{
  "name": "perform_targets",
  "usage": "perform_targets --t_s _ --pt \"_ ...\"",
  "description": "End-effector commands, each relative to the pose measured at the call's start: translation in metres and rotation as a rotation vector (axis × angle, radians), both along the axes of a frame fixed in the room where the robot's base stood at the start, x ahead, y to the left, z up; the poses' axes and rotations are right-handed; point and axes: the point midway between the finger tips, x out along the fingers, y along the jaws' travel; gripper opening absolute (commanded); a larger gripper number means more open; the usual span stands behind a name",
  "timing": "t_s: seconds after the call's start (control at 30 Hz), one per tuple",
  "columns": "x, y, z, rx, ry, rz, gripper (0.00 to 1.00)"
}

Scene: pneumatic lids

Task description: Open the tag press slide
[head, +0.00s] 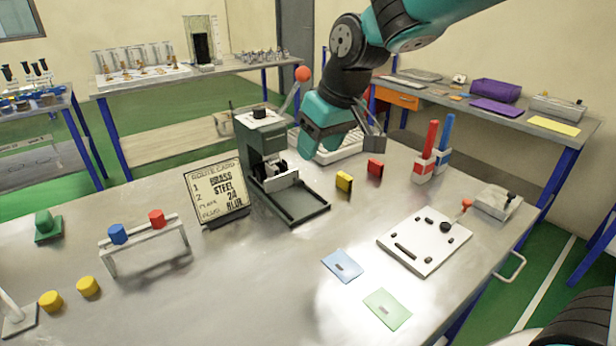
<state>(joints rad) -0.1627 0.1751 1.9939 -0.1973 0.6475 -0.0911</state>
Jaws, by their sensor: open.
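The tag press (262,145) is a dark green upright machine near the middle of the table, with a lever ending in a red ball (302,74). Its low dark base with side rails (305,207) reaches out toward the front right. A light metal block, which may be the slide (281,181), sits at the foot of the column. I cannot tell how far the slide is out. My gripper (314,148) is open, just right of the press column and above the table. Its fingertips are seen from behind and partly hidden, and no held object shows.
A route card (217,190) stands left of the press. Yellow (344,181) and red (375,169) blocks lie to its right, near red and blue upright handles (428,150). A white panel (425,241) and two flat cards lie at front right.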

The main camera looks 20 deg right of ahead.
Motion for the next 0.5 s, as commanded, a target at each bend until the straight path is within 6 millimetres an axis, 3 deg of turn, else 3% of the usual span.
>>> perform_targets --t_s 0.03,0.1,0.2,0.37,0.5 --pt "0.028 -0.009 -0.003 -0.017 -0.019 -0.031 0.5" --pt "0.056 -0.019 -0.006 -0.036 -0.045 -0.064 0.5" --pt "0.078 -0.028 -0.01 -0.053 -0.068 -0.092 0.5" --pt "0.09 -0.03 -0.024 -0.06 -0.074 -0.101 0.5" --pt "0.099 -0.027 -0.049 -0.06 -0.071 -0.101 0.5"
